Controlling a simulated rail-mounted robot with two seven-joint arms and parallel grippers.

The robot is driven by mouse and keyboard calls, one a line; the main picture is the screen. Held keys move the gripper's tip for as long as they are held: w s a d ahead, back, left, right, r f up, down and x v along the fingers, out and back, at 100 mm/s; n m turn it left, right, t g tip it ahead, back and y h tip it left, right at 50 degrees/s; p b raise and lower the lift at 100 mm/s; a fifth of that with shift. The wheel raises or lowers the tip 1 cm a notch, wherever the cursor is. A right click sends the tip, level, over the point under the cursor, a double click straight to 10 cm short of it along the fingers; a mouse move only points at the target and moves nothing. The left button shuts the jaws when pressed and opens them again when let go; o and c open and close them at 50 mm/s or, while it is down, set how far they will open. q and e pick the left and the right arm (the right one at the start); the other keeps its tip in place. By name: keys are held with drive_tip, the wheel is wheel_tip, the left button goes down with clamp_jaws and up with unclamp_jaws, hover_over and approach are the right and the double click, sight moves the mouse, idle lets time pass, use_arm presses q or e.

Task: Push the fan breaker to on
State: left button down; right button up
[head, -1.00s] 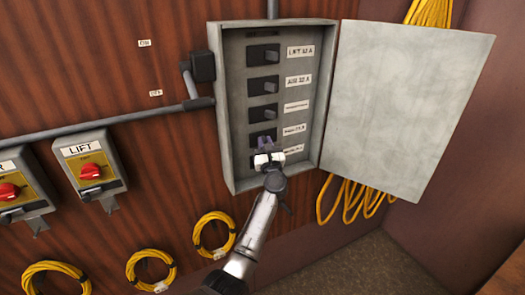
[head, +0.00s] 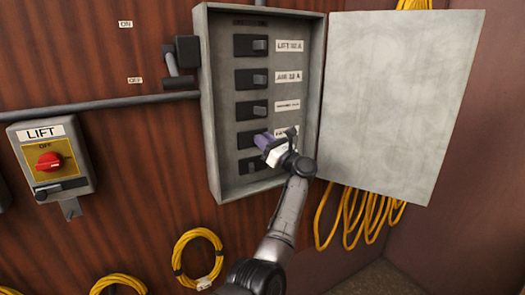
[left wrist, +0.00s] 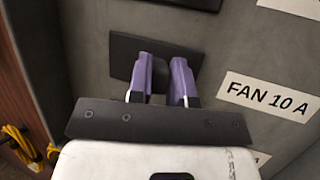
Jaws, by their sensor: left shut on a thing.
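The fan breaker (head: 243,139) is a black plate with a small lever, in the fourth row of the open grey breaker box (head: 214,160). Its plate shows in the left wrist view (left wrist: 122,52), with a "FAN 10 A" label (left wrist: 268,97) to the right. My left gripper (head: 264,139) reaches in from below and right in the head view and partly covers that row's label. Its purple fingertips (left wrist: 163,78) stand on both sides of the dark lever and are shut on it. The lever is mostly hidden between them. My right gripper is not in view.
The open box door (head: 400,100) stands at the right. A lift switch box (head: 50,158) and yellow cable coils (head: 198,255) hang on the wall.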

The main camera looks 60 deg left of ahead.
use_arm(q)
drive_tip(key=shift+w+n+g+b, duration=0.1)
drive_tip(key=shift+n+g+b, duration=0.2)
drive_tip(key=shift+g, duration=0.3)
drive_tip(key=c, duration=1.3)
unclamp_jaws()
drive_tip(key=v, duration=1.3)
drive_tip(key=shift+w+d+r+b, duration=0.15)
drive_tip(key=shift+d+b, duration=0.2)
drive_tip(key=shift+d, duration=0.05)
